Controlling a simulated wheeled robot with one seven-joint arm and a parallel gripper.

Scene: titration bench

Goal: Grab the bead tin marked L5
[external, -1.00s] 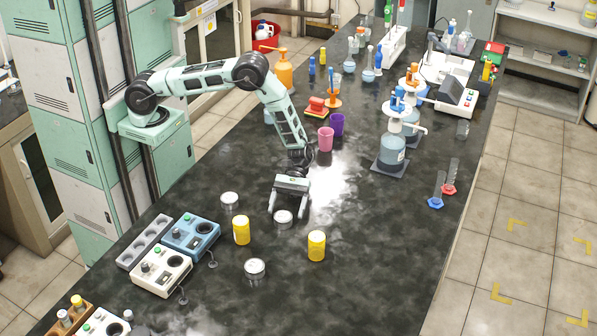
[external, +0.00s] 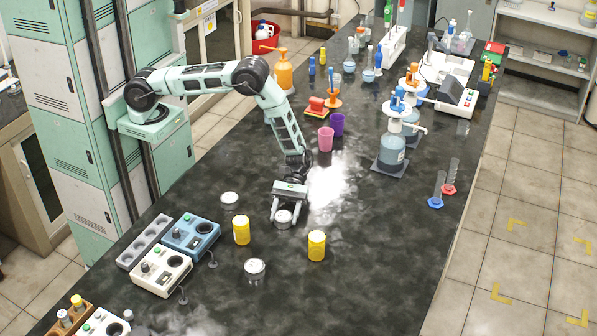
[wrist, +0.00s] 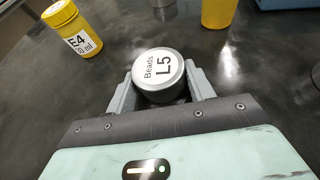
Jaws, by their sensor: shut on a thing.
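The bead tin marked L5 (wrist: 160,72) is a short silver tin with a white lid label reading "Beads L5". In the wrist view it sits between the two fingers of my gripper (wrist: 162,88), which are shut on its sides. In the external view the L5 tin (external: 283,217) shows between the fingertips of my gripper (external: 283,215), at table level on the dark bench. I cannot tell whether it is lifted off the surface.
A yellow bottle marked E4 (wrist: 75,28) stands to the left in the wrist view. Another yellow bottle (external: 241,230) and silver tins (external: 230,200) (external: 255,268) stand nearby. Pink (external: 325,139) and purple cups (external: 337,125) are behind.

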